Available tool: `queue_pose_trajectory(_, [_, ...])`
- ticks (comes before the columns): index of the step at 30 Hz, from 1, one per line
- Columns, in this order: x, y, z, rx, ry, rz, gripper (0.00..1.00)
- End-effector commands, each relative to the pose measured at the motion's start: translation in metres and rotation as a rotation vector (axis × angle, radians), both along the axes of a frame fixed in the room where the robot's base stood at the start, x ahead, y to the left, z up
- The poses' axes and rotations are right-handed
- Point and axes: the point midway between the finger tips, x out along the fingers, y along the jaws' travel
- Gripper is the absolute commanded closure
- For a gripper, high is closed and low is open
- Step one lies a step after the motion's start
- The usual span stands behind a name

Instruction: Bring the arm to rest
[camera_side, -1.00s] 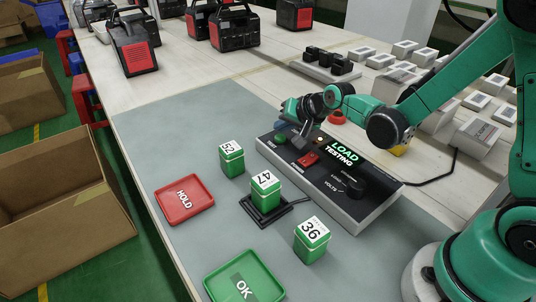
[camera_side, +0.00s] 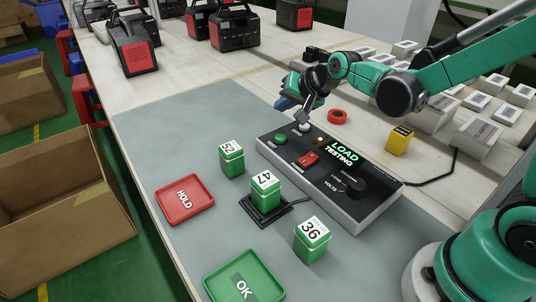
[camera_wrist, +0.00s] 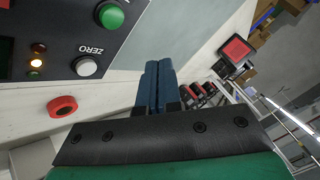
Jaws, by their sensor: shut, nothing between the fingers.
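My gripper (camera_side: 285,103) is raised above the far left corner of the load testing box (camera_side: 330,168), with its fingers shut and empty. In the wrist view its two blue fingers (camera_wrist: 155,85) lie side by side. Beside them show the box's white ZERO button (camera_wrist: 86,67), a green button (camera_wrist: 111,16) and a lit amber lamp (camera_wrist: 36,63). Green battery 47 (camera_side: 265,186) stands on the black cradle (camera_side: 266,217). Battery 52 (camera_side: 232,160) and battery 36 (camera_side: 311,241) stand on the grey mat.
A red ring (camera_side: 337,117) and a yellow block (camera_side: 398,140) lie behind the box. White boxes (camera_side: 478,138) and black power units (camera_side: 234,28) stand farther back.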

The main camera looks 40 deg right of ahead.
Motion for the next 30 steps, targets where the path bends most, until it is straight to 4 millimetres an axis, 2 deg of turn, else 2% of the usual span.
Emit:
queue_pose_trajectory(14, [0.000, 0.000, 0.000, -0.001, 0.000, 0.001, 1.00])
queue_pose_trajectory(17, [-0.006, 0.001, 0.004, -0.023, 0.006, 0.020, 1.00])
queue_pose_trajectory(20, [-0.022, 0.003, 0.014, -0.080, 0.020, 0.071, 1.00])
queue_pose_trajectory(25, [-0.069, 0.008, 0.031, -0.241, 0.063, 0.222, 1.00])
queue_pose_trajectory(30, [-0.114, 0.010, 0.034, -0.394, 0.106, 0.372, 1.00])
